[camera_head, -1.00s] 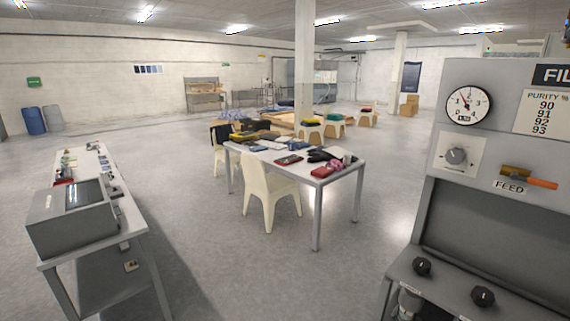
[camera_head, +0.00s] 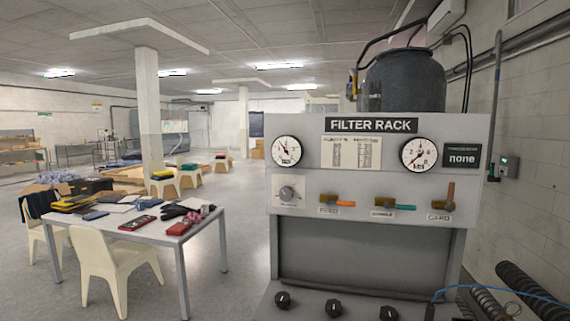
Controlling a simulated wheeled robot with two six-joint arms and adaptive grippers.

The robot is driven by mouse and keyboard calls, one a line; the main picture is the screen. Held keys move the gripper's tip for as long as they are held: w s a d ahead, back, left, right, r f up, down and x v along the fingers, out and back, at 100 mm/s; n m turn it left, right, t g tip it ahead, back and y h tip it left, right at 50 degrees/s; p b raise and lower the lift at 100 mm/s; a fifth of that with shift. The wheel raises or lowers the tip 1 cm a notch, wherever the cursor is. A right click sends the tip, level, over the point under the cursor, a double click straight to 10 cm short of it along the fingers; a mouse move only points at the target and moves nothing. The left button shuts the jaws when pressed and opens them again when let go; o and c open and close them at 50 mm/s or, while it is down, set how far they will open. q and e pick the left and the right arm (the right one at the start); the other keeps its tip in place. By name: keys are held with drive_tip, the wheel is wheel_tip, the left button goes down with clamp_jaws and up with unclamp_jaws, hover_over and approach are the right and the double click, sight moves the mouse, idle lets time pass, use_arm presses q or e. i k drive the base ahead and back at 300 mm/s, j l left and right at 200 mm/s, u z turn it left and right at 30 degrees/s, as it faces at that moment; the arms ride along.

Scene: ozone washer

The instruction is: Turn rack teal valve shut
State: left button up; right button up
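The filter rack (camera_head: 378,178) stands at the centre right of the head view, a grey panel with a "FILTER RACK" sign. The teal valve (camera_head: 405,207) is the middle of three lever valves in a row; its teal handle points to the right, roughly level. An orange-handled valve (camera_head: 345,203) is on its left, also level. A brown-handled valve (camera_head: 450,195) labelled like "CARD" is on its right, its handle upright. Neither of my grippers shows in the view.
Two round gauges (camera_head: 287,151) (camera_head: 419,152) and a grey knob (camera_head: 288,194) are on the panel. Black knobs (camera_head: 333,308) line the lower ledge. A table (camera_head: 172,235) with chairs (camera_head: 100,262) stands left. Corrugated hoses (camera_head: 520,290) lie right. Floor between table and rack is clear.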

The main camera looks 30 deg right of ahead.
sight(397, 205)
drive_tip(key=z, duration=1.85)
